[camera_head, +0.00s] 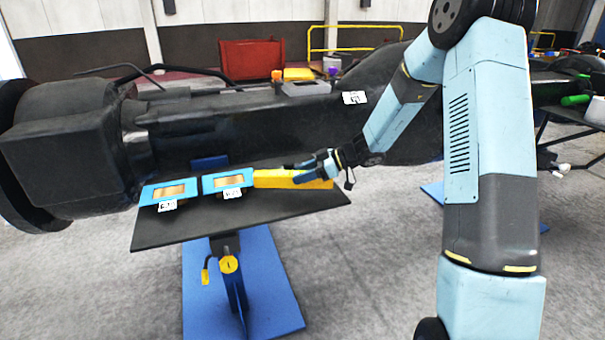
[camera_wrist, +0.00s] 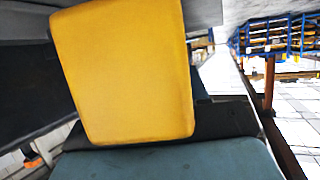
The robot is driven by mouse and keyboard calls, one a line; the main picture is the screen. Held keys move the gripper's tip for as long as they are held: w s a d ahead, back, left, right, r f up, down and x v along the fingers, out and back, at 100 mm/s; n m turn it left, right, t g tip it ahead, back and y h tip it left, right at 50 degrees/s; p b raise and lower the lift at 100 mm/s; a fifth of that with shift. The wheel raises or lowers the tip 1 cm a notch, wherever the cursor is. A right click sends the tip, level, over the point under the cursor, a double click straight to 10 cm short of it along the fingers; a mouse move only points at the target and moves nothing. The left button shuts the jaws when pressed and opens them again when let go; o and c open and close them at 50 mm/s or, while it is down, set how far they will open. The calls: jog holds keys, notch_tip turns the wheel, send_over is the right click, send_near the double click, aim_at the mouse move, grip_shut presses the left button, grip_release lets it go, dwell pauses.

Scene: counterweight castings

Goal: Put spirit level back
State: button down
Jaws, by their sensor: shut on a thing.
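The spirit level is a long yellow bar (camera_head: 275,179) at the back right of the dark tabletop (camera_head: 240,220), just right of two blue frames. My gripper (camera_head: 303,172) is shut on it near its right end, reaching in from the right. In the wrist view the yellow level (camera_wrist: 125,70) fills the upper left, above a blue-grey part of my gripper. I cannot tell whether the level touches the tabletop or hangs slightly above it.
Two blue frames with tan middles, one left (camera_head: 169,191) and one right (camera_head: 228,182), lie on the tabletop with white tags in front. A large black casting (camera_head: 230,125) stands close behind. The tabletop's front right is bare.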

jog(key=shift+f, duration=0.45)
jog(key=c, duration=0.6)
grip_release()
jog(key=shift+o, duration=0.2)
